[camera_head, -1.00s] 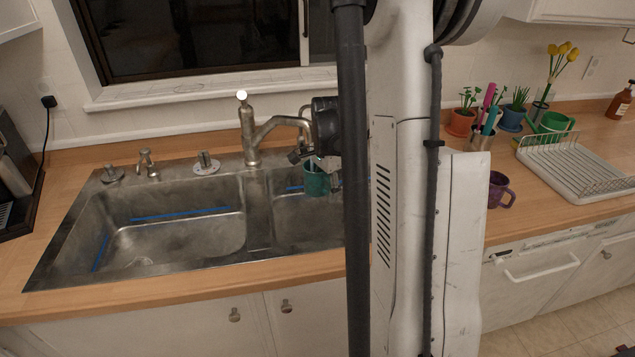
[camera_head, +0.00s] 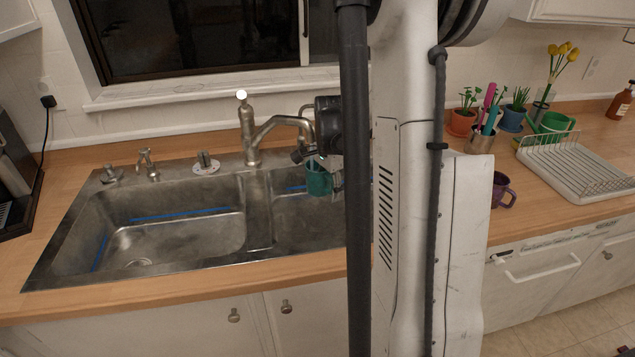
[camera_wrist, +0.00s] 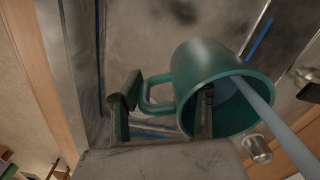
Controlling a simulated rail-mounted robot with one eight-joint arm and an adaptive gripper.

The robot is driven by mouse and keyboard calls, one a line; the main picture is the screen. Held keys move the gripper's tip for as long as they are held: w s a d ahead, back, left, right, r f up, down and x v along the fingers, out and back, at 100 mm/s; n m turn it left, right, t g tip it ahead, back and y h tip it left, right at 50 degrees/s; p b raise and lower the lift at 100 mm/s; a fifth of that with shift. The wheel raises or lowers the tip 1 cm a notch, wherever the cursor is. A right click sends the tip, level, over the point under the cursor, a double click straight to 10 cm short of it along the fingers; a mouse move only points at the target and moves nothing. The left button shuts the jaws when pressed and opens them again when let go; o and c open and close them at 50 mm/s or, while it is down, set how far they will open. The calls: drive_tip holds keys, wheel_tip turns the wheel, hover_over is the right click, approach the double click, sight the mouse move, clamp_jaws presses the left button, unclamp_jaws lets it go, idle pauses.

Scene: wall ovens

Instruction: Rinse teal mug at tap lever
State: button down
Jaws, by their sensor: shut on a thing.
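The teal mug (camera_head: 319,181) hangs under the tap spout (camera_head: 292,121), over the right sink basin. In the wrist view the mug (camera_wrist: 205,65) is tilted, its opening facing lower right. My gripper (camera_wrist: 164,108) is shut on its handle side, with one finger inside the mug and the other outside by the handle. A pale blue water stream (camera_wrist: 285,135) runs into the mug's mouth. The tap lever (camera_head: 242,96), with a pale round knob, stands on top of the tap body. My arm hides part of the right basin.
The left sink basin (camera_head: 165,235) is empty apart from blue strips. A purple mug (camera_head: 502,190) stands right of my arm. A dish rack (camera_head: 575,170), potted plants and a green watering can (camera_head: 553,124) stand farther right. The window sill (camera_head: 215,90) is behind the tap.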

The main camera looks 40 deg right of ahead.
drive_tip(key=shift+w+a, duration=0.2)
drive_tip(key=shift+a, duration=0.1)
drive_tip(key=s+a, duration=0.4)
drive_tip(key=s, duration=0.3)
drive_tip(key=shift+b, duration=0.35)
idle(0.6)
idle(1.1)
drive_tip(key=s+a+r+p, duration=0.2)
drive_tip(key=s+r, duration=0.2)
drive_tip(key=shift+a+p, duration=0.35)
drive_tip(key=shift+p, duration=0.05)
idle(0.3)
idle(0.7)
